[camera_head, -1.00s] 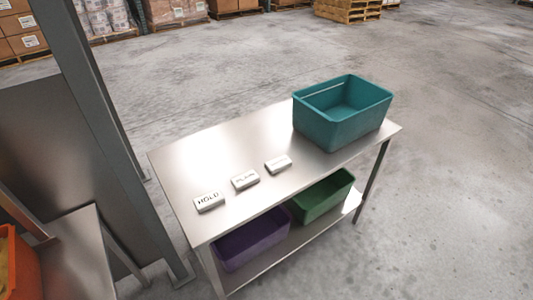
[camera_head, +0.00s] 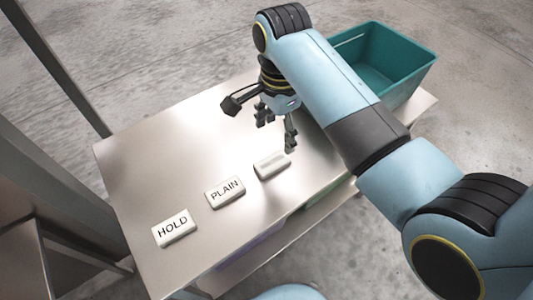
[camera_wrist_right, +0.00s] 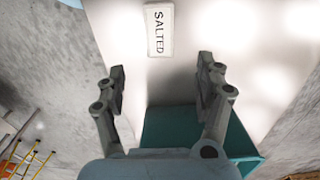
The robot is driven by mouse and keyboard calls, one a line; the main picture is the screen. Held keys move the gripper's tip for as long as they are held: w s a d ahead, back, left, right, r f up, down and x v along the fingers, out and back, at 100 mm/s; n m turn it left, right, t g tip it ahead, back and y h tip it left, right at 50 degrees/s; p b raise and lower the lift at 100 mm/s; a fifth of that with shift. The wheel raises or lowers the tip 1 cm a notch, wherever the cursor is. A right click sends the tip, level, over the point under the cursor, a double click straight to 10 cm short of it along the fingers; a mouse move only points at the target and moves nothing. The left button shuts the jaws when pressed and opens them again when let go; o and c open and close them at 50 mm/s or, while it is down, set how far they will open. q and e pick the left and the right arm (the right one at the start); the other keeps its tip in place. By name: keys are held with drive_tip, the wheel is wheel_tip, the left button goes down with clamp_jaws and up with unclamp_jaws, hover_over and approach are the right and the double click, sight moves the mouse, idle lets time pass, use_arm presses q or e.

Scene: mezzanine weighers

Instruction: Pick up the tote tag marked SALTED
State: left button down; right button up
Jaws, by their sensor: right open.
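The tote tag marked SALTED (camera_wrist_right: 160,31) is a small white block lying on the steel table, readable in the right wrist view. In the head view it is the rightmost of the three tags (camera_head: 272,165), its lettering washed out. My right gripper (camera_head: 277,136) is open and empty above the table, just behind that tag. In the right wrist view its fingers (camera_wrist_right: 161,72) are spread, with the tag ahead of them, not between them. My left gripper is not in view.
The PLAIN tag (camera_head: 225,191) and the HOLD tag (camera_head: 174,228) lie in a row to the left. A teal tote (camera_head: 407,85) stands at the table's right end, partly behind my right arm. The table's left rear (camera_head: 160,145) is bare.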

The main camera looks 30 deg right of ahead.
hover_over(273, 162)
drive_tip(key=f, duration=0.4)
drive_tip(key=shift+w+d+f, duration=0.1)
drive_tip(key=shift+d+f, duration=0.05)
drive_tip(key=shift+d, duration=0.25)
drive_tip(key=shift+f+b, duration=0.3)
drive_tip(key=shift+f, duration=0.05)
drive_tip(key=shift+a+f, duration=0.25)
drive_tip(key=shift+f, duration=0.6)
drive_tip(key=f, duration=0.3)
drive_tip(key=shift+a+f+b, duration=0.2)
drive_tip(key=shift+b, duration=0.15)
drive_tip(key=shift+f, duration=0.1)
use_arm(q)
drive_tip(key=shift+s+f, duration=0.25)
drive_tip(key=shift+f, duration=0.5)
use_arm(e)
drive_tip(key=c, duration=1.1)
drive_tip(key=shift+c, duration=0.2)
